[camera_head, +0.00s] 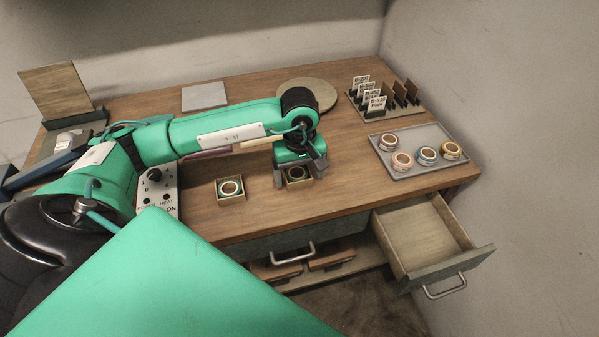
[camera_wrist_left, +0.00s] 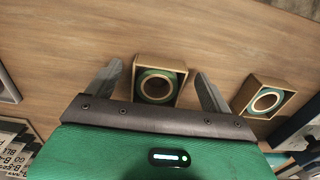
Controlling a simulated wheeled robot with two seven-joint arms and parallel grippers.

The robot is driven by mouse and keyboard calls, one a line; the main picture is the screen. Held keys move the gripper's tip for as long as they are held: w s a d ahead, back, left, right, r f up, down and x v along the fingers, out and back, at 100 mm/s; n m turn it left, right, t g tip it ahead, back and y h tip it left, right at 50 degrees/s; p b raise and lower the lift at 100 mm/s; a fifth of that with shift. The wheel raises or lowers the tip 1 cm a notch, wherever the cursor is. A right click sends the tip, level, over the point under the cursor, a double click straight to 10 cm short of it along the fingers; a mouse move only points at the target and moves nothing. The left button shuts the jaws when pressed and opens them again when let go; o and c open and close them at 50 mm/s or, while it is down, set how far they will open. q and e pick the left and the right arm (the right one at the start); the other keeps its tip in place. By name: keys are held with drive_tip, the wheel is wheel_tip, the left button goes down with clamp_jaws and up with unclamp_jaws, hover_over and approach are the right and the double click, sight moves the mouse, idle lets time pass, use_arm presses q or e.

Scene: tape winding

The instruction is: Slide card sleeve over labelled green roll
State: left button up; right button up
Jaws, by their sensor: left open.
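Two small square card sleeves with rolls inside stand on the wooden table. One sleeve (camera_head: 231,197) is left of my left gripper (camera_head: 300,180) and holds a green-sided roll (camera_head: 230,187). The other sleeve (camera_head: 302,183) is below the gripper, partly hidden by it. In the left wrist view this second sleeve (camera_wrist_left: 182,97) lies between my open fingers, apart from both, with a green roll (camera_wrist_left: 156,86) inside. The first sleeve (camera_wrist_left: 253,84) and its roll (camera_wrist_left: 267,101) show to the right, outside the fingers. No label is readable on either roll. My right gripper is not in view.
A grey tray (camera_head: 418,138) with several rolls lies at right. Behind it is a rack (camera_head: 408,108) of label cards. A drawer (camera_head: 415,225) stands open at front right. A control box marked HEAT (camera_head: 155,188) is at left. A round board (camera_head: 308,88) lies at the back.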

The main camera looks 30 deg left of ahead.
use_arm(q)
wheel_tip(320, 180, up, 14)
drive_tip(key=b, duration=0.1)
drive_tip(key=shift+b, duration=0.4)
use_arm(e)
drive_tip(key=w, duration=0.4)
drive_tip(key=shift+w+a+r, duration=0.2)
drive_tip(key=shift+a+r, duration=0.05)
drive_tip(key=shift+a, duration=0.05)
use_arm(q)
drive_tip(key=shift+f, duration=0.1)
